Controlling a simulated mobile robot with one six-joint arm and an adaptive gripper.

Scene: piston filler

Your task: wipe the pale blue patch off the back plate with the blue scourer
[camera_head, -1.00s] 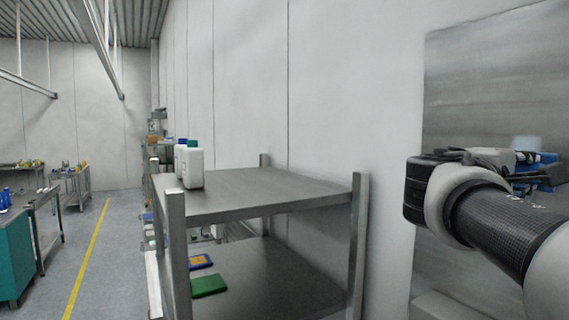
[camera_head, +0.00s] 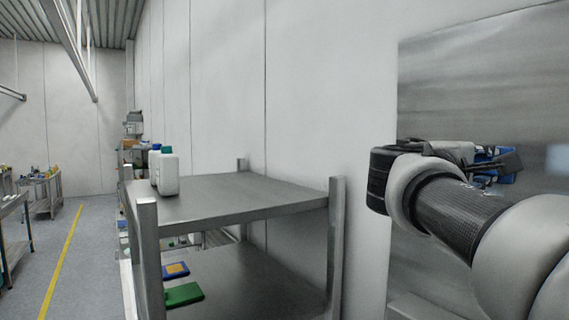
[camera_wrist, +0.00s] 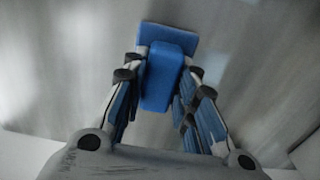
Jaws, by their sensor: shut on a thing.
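The pale blue patch (camera_head: 557,158) is a faint spot on the grey metal back plate (camera_head: 450,85), at the right edge of the head view. My gripper (camera_head: 494,165) is in front of the plate, to the left of the patch. It is shut on the blue scourer (camera_head: 508,153). In the wrist view the scourer (camera_wrist: 166,38) is a blue pad with a block-shaped grip between the fingers (camera_wrist: 163,75), its pad facing the plate (camera_wrist: 235,40). Whether the pad touches the plate I cannot tell.
A metal shelf unit (camera_head: 240,196) stands left of the plate, with white bottles (camera_head: 167,173) on top. A green pad (camera_head: 184,294) and a blue-and-yellow one (camera_head: 176,270) lie on its lower shelf. A yellow floor line (camera_head: 62,262) runs along the open floor at left.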

